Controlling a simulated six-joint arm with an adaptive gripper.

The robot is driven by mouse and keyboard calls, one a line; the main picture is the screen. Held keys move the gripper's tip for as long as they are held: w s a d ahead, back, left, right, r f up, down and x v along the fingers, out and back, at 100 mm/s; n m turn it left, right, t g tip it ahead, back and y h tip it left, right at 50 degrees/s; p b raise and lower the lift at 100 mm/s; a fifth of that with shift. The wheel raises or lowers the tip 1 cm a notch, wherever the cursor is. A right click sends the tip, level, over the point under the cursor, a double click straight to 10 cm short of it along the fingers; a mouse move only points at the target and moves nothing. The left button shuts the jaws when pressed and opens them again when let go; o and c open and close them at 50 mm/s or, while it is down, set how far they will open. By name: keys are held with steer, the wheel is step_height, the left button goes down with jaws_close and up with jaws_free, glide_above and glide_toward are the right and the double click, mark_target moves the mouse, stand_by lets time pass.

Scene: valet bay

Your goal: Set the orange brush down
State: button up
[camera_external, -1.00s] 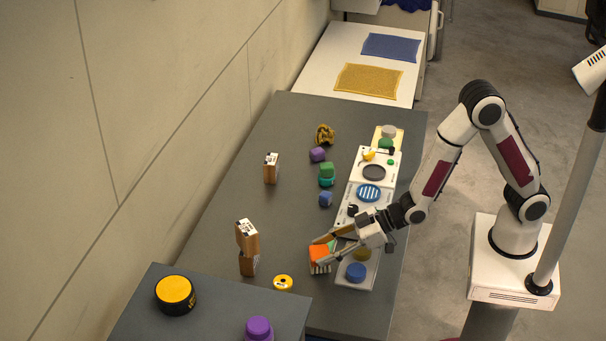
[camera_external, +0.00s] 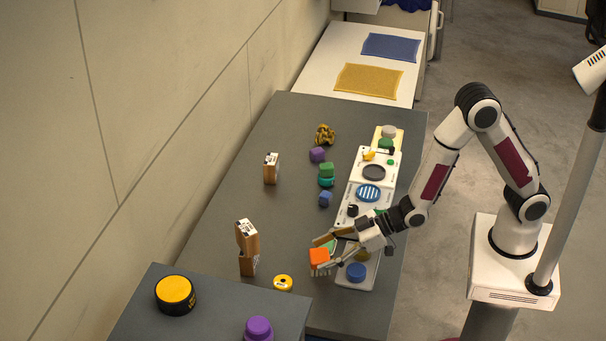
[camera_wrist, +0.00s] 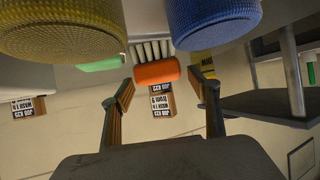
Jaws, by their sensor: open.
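The orange brush (camera_external: 319,256) is at the left side of the tray strip, with its pale bristles pointing down. It also shows in the wrist view (camera_wrist: 156,73), lying between the spread fingertips. My gripper (camera_external: 322,252) is open around the brush, with visible gaps on both sides in the wrist view (camera_wrist: 160,82). I cannot tell whether the bristles touch the table top. A green item (camera_wrist: 101,64) lies beside the brush.
A blue round pad (camera_external: 356,272) and a gold round pad (camera_wrist: 62,28) are in the near tray. The grey table (camera_external: 230,205) has clear room between the blocks and the small coloured pieces.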

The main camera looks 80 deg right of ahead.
steer(key=shift+r, duration=0.15)
steer(key=shift+v, duration=3.8)
steer(key=s+d+r+m+g+h, duration=0.1)
steer(key=s+d+r, duration=0.3)
steer(key=d, duration=0.2)
steer(key=s+d+r+m+g+h, duration=0.1)
steer(key=s+d+r+g, duration=0.1)
steer(key=s+d+r, duration=0.3)
steer(key=s+d+r+m+g+h, duration=0.1)
steer(key=s+d+r, duration=0.1)
steer(key=s+d, duration=0.3)
steer(key=s+d+r+m+g+h, duration=0.1)
steer(key=s+d, duration=0.4)
steer(key=s, duration=0.7)
steer(key=shift+r+g, duration=0.4)
steer(key=shift+r, duration=0.3)
